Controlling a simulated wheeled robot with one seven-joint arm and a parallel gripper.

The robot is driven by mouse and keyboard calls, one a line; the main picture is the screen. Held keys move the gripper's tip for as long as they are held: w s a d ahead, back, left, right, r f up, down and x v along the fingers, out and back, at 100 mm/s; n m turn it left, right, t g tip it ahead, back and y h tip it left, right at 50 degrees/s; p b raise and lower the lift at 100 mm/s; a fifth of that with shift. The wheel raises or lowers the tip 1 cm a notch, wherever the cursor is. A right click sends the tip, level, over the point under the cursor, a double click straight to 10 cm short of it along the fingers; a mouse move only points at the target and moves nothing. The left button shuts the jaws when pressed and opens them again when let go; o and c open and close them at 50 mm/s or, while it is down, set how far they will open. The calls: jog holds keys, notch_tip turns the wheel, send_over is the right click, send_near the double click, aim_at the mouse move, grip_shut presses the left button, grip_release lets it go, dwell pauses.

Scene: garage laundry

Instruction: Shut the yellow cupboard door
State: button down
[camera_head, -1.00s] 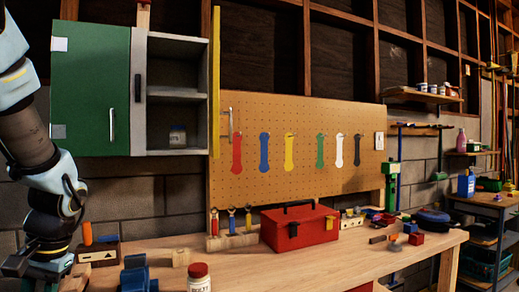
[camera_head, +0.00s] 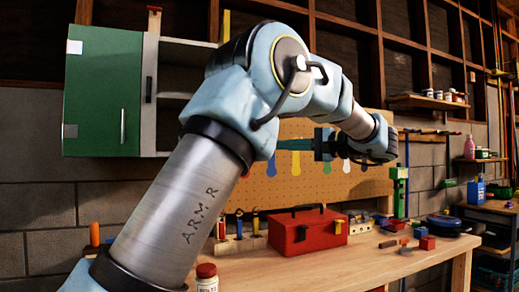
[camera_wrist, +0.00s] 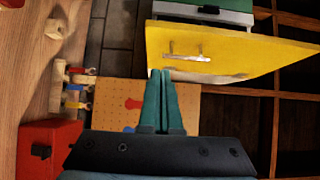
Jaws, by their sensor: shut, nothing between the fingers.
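The yellow cupboard door (camera_wrist: 240,55) fills the upper right of the wrist view, with a metal handle (camera_wrist: 188,52) on its face. In the head view only the top of its thin edge (camera_head: 226,24) shows above my arm, which hides the rest. The door stands open, swung outward from the grey cupboard (camera_head: 185,52). My gripper (camera_wrist: 160,73) has its teal fingers shut and empty. The fingertips are close to the door's near edge and handle; I cannot tell whether they touch. In the head view my gripper (camera_head: 281,145) points left, in front of the pegboard.
A closed green door (camera_head: 100,90) is left of the grey cupboard. Below, the workbench (camera_head: 370,262) holds a red toolbox (camera_head: 310,236), a small jar (camera_head: 207,278) and several tools. The pegboard (camera_head: 345,110) carries several coloured hanging tools.

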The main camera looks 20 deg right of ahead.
jog(key=s+a+p+x, duration=0.2)
jog(key=p+x, duration=0.3)
jog(key=x, duration=0.7)
jog(key=shift+w+a, duration=0.3)
jog(key=shift+a+f, duration=0.1)
